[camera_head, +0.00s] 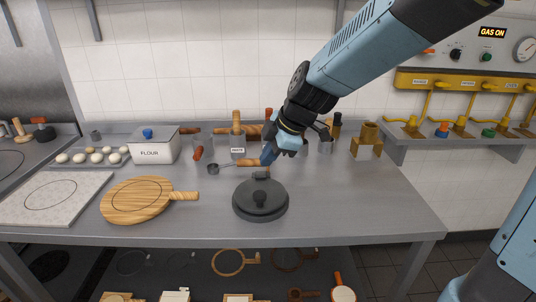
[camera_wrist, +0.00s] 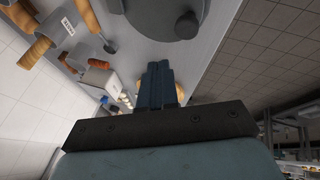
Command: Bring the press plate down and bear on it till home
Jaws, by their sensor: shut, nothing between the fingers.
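The press plate (camera_head: 260,197) is a dark grey round disc with a knob on top and a hinge block at its back edge. It lies low and looks level over its round base (camera_head: 261,215) on the steel table. In the wrist view the plate (camera_wrist: 165,14) shows at the top with its knob. My gripper (camera_head: 268,155) is just behind and above the plate, pointing down, apart from it as far as I can tell. In the wrist view my gripper's fingers (camera_wrist: 158,72) are together with nothing between them. Any gap between plate and base is too small to judge.
A round wooden board (camera_head: 137,200) and a pale slab (camera_head: 55,197) lie to the left. The flour box (camera_head: 153,147) and a tray of dough balls (camera_head: 92,156) stand behind them. Wooden-handled tools and cups line the wall. The table right of the press is clear.

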